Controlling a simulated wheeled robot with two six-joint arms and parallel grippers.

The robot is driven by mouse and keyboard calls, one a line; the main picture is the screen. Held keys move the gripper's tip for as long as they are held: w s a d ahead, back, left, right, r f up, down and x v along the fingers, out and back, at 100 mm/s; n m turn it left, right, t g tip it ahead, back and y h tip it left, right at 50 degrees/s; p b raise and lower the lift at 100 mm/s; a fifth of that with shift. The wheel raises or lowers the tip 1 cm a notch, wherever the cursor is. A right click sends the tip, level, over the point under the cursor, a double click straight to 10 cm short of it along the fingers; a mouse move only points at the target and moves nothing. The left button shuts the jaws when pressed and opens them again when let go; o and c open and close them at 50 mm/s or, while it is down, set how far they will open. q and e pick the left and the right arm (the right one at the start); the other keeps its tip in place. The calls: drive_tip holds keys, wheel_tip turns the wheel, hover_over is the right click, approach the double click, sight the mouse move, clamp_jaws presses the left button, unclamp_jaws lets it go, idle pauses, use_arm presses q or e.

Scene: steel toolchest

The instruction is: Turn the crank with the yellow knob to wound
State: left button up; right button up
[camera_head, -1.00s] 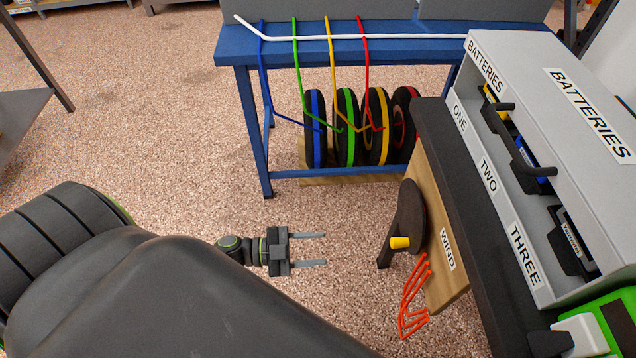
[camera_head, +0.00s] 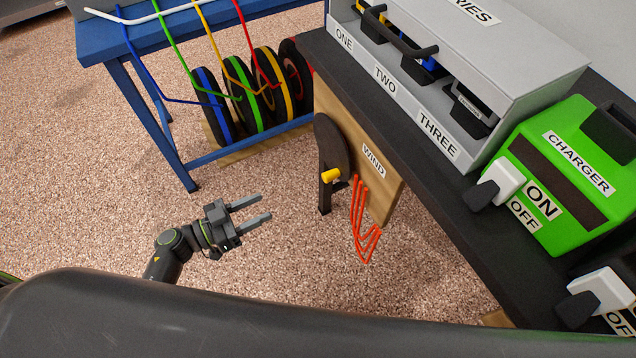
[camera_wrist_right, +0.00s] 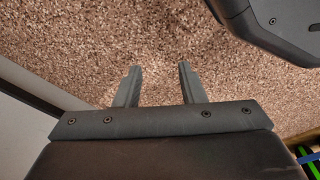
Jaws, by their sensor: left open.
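A dark bench (camera_head: 455,215) carries a grey battery box (camera_head: 520,75) and a green charger (camera_head: 560,165) with a white switch. A blue table (camera_head: 170,38) with several coloured hoses and wheels stands at the back left. Open floor lies between the gripper and the crank.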

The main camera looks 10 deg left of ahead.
use_arm(q)
approach(323, 178)
drive_tip(key=b+x, duration=0.1)
drive_tip(key=x, duration=0.7)
drive_tip(key=shift+w+f, duration=0.1)
drive_tip(key=shift+f, duration=0.05)
drive_tip(key=shift+w+d+b, duration=0.3)
drive_tip(key=shift+w+d, duration=0.05)
drive_tip(key=shift+d, duration=0.25)
use_arm(e)
drive_tip(key=shift+w+a+r, duration=0.15)
drive_tip(key=shift+w+r, duration=0.15)
drive_tip(key=shift+r, duration=0.35)
drive_tip(key=shift+w+a+r, duration=0.2)
drive_tip(key=shift+w+r, duration=0.05)
drive_tip(key=shift+r, duration=0.35)
drive_tip(key=shift+w+a+r, duration=0.15)
drive_tip(key=shift+w+r, duration=0.15)
drive_tip(key=shift+r, duration=0.35)
use_arm(q)
drive_tip(key=shift+c, duration=0.4)
clamp_jaws()
